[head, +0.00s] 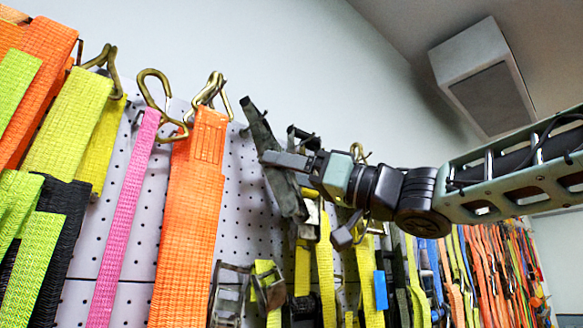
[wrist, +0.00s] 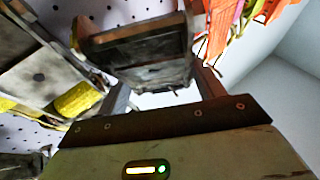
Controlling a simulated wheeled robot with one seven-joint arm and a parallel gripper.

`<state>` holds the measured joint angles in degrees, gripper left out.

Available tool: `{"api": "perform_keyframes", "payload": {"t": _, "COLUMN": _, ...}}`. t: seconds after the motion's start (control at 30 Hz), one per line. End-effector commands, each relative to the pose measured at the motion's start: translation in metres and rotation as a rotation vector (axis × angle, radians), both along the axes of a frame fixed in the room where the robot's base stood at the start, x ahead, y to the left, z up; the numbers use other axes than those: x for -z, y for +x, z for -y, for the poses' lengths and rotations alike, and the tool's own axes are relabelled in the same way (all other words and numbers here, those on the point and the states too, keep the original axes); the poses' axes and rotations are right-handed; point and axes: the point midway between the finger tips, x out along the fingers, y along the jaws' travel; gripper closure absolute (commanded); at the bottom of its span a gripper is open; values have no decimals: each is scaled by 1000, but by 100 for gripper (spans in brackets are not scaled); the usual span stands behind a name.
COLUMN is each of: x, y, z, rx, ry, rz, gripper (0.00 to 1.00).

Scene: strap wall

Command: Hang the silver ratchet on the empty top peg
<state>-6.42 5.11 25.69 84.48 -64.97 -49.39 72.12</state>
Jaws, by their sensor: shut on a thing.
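The silver ratchet (head: 287,195) looks like a long, worn dark-grey metal piece in the head view, tilted with its upper end to the left. My gripper (head: 287,162) is shut on it near its middle, in front of the perforated wall panel. In the wrist view the ratchet (wrist: 140,50) is a dark metal body between the fingers of my gripper (wrist: 165,92). I cannot single out the empty top peg; the ratchet and my gripper cover part of the upper panel. Whether the ratchet touches the panel is unclear.
A wide orange strap (head: 190,215) and a pink strap (head: 125,215) hang from brass hooks at left. Other buckles (head: 230,295) and yellow straps hang below and behind my gripper. A grey box (head: 485,80) is on the ceiling at right. The wall above the panel is bare.

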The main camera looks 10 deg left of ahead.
Motion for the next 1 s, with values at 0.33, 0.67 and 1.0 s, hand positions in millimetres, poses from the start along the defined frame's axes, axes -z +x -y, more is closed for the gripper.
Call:
{"api": "perform_keyframes", "payload": {"t": 0.33, "x": -2, "y": -1, "z": 0, "rx": -1, "ry": 3, "rz": 2, "gripper": 81}}
{"api": "perform_keyframes", "payload": {"t": 0.67, "x": -1, "y": -1, "z": 0, "rx": -1, "ry": 2, "rz": 2, "gripper": 7}}
{"api": "perform_keyframes", "payload": {"t": 1.0, "x": 2, "y": 0, "z": 2, "rx": 1, "ry": -1, "rz": -1, "gripper": 7}}
